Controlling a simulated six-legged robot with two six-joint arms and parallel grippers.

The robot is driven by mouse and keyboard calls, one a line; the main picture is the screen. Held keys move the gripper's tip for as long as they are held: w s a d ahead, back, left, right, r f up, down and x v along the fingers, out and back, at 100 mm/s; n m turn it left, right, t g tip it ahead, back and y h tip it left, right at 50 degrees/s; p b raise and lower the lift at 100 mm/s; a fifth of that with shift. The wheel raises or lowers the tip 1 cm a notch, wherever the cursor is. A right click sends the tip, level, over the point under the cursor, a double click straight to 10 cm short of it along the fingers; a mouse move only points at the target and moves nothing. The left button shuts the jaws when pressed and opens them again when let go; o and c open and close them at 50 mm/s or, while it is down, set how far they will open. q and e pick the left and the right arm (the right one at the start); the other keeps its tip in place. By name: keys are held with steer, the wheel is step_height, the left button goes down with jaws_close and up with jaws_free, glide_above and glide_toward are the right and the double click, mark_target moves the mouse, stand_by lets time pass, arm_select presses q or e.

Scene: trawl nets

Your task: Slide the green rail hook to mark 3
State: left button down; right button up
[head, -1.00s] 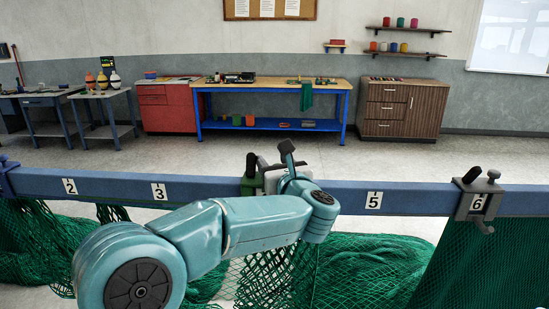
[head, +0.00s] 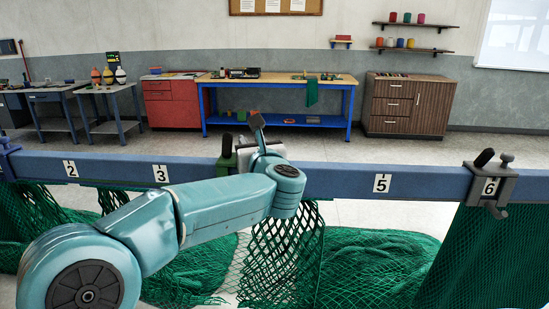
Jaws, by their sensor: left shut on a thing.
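The green rail hook (head: 227,161) sits on the blue rail (head: 335,181) between mark 3 (head: 161,174) and mark 5 (head: 382,183), nearer to mark 3. My left gripper (head: 243,155) is shut on the green hook, at its right side. My left arm and wrist hide much of the hook and its lower part. Mark 4 does not show; my arm covers that stretch of rail. My right gripper is not in view.
A grey hook (head: 487,187) is clamped at mark 6, and another blue hook (head: 5,158) is at the far left end, past mark 2 (head: 71,169). Green netting (head: 375,265) hangs from the rail and lies on the floor. The rail between the green hook and mark 3 is clear.

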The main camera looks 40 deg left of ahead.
mark_target(214, 158)
arm_select(q)
steer(key=s+a+b, duration=0.1)
steer(key=a, duration=0.1)
steer(key=s+a+b, duration=0.1)
steer(key=s+a, duration=0.1)
steer(key=a, duration=0.1)
steer(key=s+a+b, duration=0.1)
steer(key=s+a, duration=0.1)
steer(key=shift+a, duration=0.3)
steer(key=s+a, duration=0.1)
steer(key=a, duration=0.1)
steer(key=s+a+b, duration=0.1)
steer(key=s+a, duration=0.1)
steer(key=a, duration=0.1)
steer(key=s+a+b, duration=0.1)
steer(key=s+a, duration=0.1)
steer(key=a, duration=0.1)
steer(key=shift+a+r, duration=0.25)
steer(key=shift+r, duration=0.15)
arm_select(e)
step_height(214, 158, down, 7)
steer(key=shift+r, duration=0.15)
arm_select(q)
steer(key=c, duration=0.9)
jaws_free()
steer(key=shift+d+f, duration=0.1)
steer(key=shift+d, duration=0.05)
steer(key=shift+f, duration=0.15)
